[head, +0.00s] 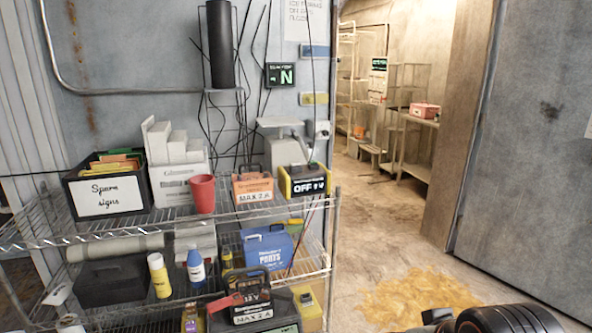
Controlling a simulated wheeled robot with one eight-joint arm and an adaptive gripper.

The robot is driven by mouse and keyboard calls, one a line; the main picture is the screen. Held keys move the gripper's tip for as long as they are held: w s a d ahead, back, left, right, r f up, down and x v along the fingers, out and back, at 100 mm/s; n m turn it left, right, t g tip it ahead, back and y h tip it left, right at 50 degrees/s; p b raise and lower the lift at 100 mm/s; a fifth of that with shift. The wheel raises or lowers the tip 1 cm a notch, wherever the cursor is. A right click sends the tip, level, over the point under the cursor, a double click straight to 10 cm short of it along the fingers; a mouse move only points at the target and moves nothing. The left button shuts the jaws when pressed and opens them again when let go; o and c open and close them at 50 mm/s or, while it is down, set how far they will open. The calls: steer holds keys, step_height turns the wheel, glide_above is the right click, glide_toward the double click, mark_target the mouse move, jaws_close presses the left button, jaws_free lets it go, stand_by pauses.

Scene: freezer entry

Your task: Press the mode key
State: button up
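No key marked as mode can be made out in the head view. A dark sign or panel (379,66) with green lettering hangs in the room beyond the doorway, also too small to read. A dark rounded part of my arm shows at the bottom right edge. My gripper's fingers are not in view.
The wire shelf (160,231) stands before the wall, bearing a spare signs box (107,186), a red cup (202,194), a yellow-black OFF box (305,181) and a blue parts case (266,250). Loose cables hang near the panel. Floor right of the shelf is open, with a yellowish patch (420,297).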

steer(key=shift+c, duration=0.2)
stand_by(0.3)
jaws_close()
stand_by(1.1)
